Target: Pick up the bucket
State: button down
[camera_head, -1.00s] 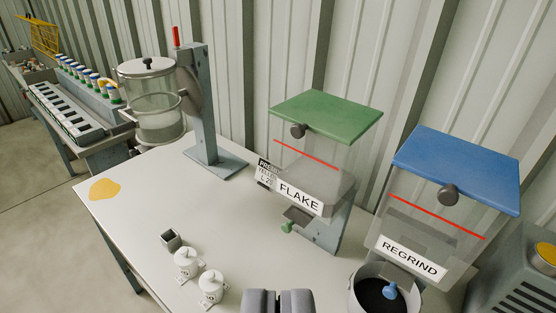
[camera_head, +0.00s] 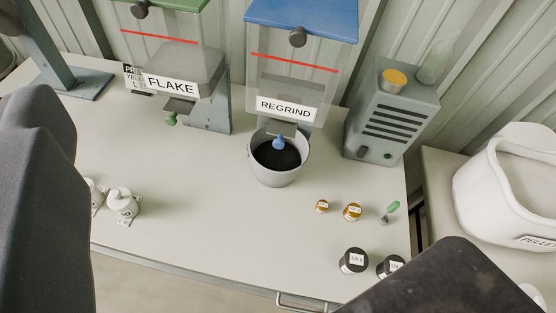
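A grey bucket (camera_head: 275,178) stands upright on the pale table, below the outlet of the REGRIND hopper (camera_head: 287,106). It looks dark inside, and a blue knob (camera_head: 278,142) hangs over its mouth and hides part of it. My gripper (camera_head: 235,215) shows as two large dark fingers, one along the left edge and one at the bottom right. The fingers are wide apart with nothing held between them. The bucket appears between them in the picture, apart from both.
The FLAKE hopper (camera_head: 172,84) stands left of the bucket, a vented grey box (camera_head: 388,118) right. Small white pots (camera_head: 122,203) are at left. Small jars (camera_head: 352,211) and dark round pieces (camera_head: 353,260) are right. A white PELLET container (camera_head: 500,190) stands far right. Table before the bucket is clear.

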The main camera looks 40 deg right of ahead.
aim_at(273, 168)
jog(key=z, duration=2.2)
jog(key=k, duration=1.25)
jog(key=u, duration=1)
jog(key=i, duration=1)
jog(key=z, duration=0.05)
